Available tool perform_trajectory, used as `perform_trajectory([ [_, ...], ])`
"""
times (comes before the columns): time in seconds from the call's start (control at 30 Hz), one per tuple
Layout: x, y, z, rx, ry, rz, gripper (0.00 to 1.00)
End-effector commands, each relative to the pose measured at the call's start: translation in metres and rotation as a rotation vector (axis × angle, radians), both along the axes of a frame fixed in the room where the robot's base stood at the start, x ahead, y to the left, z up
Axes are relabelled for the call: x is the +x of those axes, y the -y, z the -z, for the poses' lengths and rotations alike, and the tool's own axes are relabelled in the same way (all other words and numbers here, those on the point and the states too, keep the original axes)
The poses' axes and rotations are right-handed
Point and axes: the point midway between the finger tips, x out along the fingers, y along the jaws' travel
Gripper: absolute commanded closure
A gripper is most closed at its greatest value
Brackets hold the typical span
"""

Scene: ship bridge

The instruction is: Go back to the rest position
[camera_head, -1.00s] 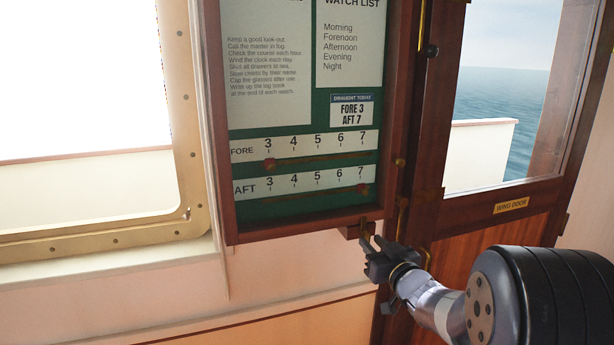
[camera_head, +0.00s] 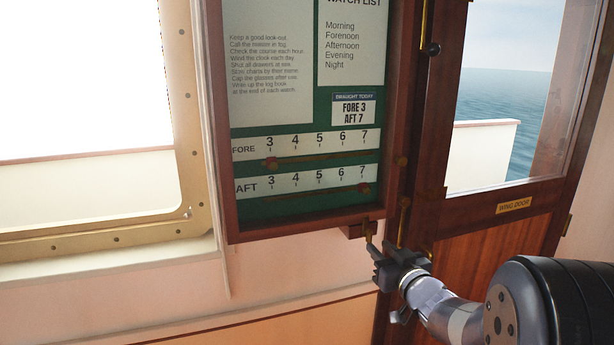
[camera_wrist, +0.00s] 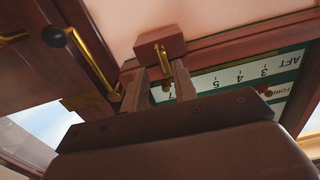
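My gripper (camera_head: 386,243) is below the lower right corner of the notice board (camera_head: 232,225), in front of the wall beside the wing door. In the wrist view its two fingers (camera_wrist: 161,85) stand apart with nothing held between them. A small wooden block (camera_wrist: 158,42) with a brass fitting (camera_wrist: 166,68) shows beyond the fingertips, under the board's frame. On the board, the FORE slider knob (camera_head: 270,163) is at 3 and the AFT slider knob (camera_head: 363,188) is at 7. A card (camera_head: 353,109) reads FORE 3, AFT 7.
The wooden wing door (camera_head: 475,255), with a window and brass fittings, is close on the right of my gripper. A brass-framed window (camera_head: 190,150) is on the left. The pale wall (camera_head: 290,270) below the board is clear.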

Motion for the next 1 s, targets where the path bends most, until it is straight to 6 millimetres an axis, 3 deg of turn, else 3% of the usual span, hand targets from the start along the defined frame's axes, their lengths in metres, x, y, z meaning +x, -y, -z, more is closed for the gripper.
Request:
perform_trajectory([
  [0.33,-0.063,0.021,0.002,-0.001,0.0,0.003,0.73],
  [0.9,0.04,-0.014,-0.001,0.0,-0.002,-0.004,0.73],
  [1.0,0.042,-0.014,0.002,-0.067,0.023,0.0,0.73],
])
